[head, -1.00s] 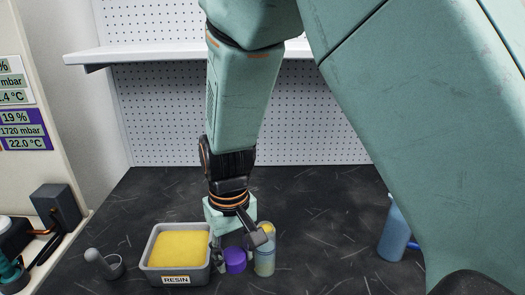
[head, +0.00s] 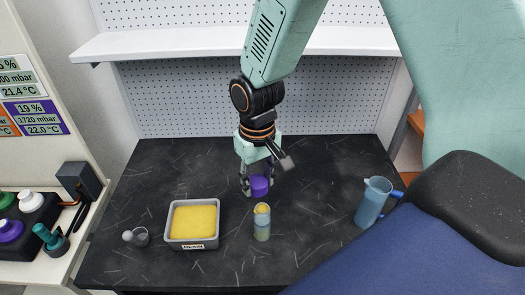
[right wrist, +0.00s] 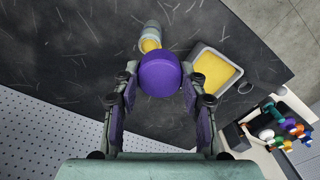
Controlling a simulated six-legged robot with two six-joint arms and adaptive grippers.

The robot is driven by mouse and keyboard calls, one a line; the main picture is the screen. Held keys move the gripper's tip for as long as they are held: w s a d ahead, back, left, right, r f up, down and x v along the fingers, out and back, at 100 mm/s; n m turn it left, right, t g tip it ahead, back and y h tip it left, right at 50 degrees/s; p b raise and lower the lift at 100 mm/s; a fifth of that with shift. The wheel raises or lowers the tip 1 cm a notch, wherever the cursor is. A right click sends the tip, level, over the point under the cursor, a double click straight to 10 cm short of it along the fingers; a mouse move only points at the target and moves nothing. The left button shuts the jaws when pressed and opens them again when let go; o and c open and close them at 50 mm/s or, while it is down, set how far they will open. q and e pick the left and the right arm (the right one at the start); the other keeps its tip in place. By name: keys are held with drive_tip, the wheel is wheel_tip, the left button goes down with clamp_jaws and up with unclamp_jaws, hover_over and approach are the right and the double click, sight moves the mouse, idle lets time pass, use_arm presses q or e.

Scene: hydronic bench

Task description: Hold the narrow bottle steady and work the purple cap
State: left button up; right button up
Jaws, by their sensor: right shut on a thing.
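The purple cap (head: 260,186) is held in my right gripper (head: 258,178), above the bench and behind the bottle in the head view. In the right wrist view the cap (right wrist: 160,74) sits between the two fingers of the gripper (right wrist: 160,88). The narrow bottle (head: 262,224) stands upright on the dark bench, pale and translucent with a yellow top. The cap is off the bottle and apart from it. The bottle also shows in the right wrist view (right wrist: 152,36), just beyond the cap. No gripper touches the bottle. My left gripper is not in view.
A grey resin tray (head: 194,243) with a yellow filling stands left of the bottle. A small grey cup (head: 141,237) is further left. A blue jug (head: 373,202) stands at the right. A white shelf (head: 330,40) spans the back. The bench between bottle and jug is clear.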

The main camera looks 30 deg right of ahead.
drive_tip(key=shift+w+d+r+p, duration=0.35)
drive_tip(key=shift+d+r+p, duration=0.15)
drive_tip(key=shift+d+r, duration=0.15)
drive_tip(key=shift+w+d+f, duration=0.1)
drive_tip(key=shift+d, duration=0.2)
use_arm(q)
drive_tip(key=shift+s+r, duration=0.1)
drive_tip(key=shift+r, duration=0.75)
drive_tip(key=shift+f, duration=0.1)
use_arm(e)
drive_tip(key=shift+f, duration=0.15)
drive_tip(key=shift+w+f+b, duration=0.1)
drive_tip(key=shift+f+b, duration=0.3)
wheel_tip(320, 180, down, 4)
drive_tip(key=shift+f+b, duration=0.15)
drive_tip(key=shift+b, duration=0.95)
drive_tip(key=shift+f, duration=0.45)
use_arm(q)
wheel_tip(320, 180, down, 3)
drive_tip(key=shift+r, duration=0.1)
